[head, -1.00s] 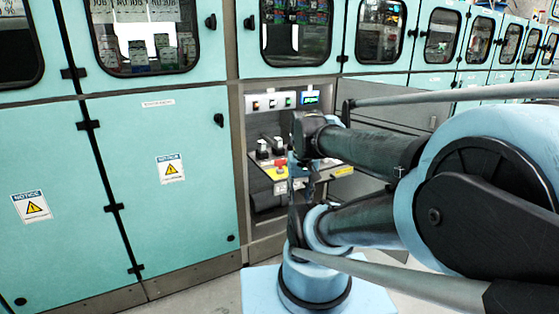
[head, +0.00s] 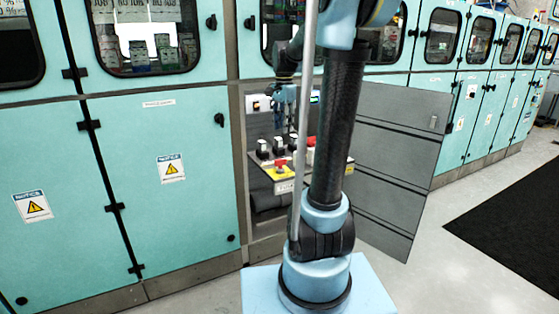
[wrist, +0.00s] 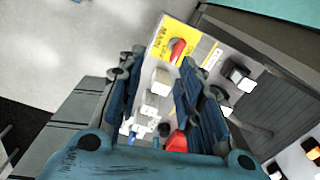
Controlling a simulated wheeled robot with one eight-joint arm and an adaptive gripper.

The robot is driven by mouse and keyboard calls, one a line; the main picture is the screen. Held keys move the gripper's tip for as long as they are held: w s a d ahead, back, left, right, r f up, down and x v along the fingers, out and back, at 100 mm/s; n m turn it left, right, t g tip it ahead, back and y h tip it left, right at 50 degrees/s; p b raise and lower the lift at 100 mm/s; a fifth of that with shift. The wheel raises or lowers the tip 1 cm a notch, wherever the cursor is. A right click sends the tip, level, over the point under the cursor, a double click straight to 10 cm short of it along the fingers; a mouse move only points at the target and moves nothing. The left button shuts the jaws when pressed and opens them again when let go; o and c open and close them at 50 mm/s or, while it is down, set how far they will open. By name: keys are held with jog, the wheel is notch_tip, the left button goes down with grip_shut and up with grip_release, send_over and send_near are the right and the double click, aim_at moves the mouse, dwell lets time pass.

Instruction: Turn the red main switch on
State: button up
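The red main switch (head: 281,164) sits on a yellow plate (head: 282,174) on the sloped panel in the head view. In the wrist view the red switch (wrist: 177,50) is just beyond the fingertips, with its yellow plate (wrist: 163,43) around it. The switch is not touched.
Black-and-white switches (head: 263,148) stand behind the yellow plate. Another red part (wrist: 177,141) shows low between the fingers. An open grey door (head: 390,160) stands right of the panel.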

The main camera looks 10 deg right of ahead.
jog(key=m, duration=0.2)
send_over(280, 166)
jog(key=w, duration=0.1)
notch_tip(280, 166, down, 17)
jog(key=shift+d+f, duration=0.1)
jog(key=shift+d, duration=0.05)
dwell(0.4)
grip_shut()
jog(key=shift+a, duration=0.2)
jog(key=shift+d, duration=0.15)
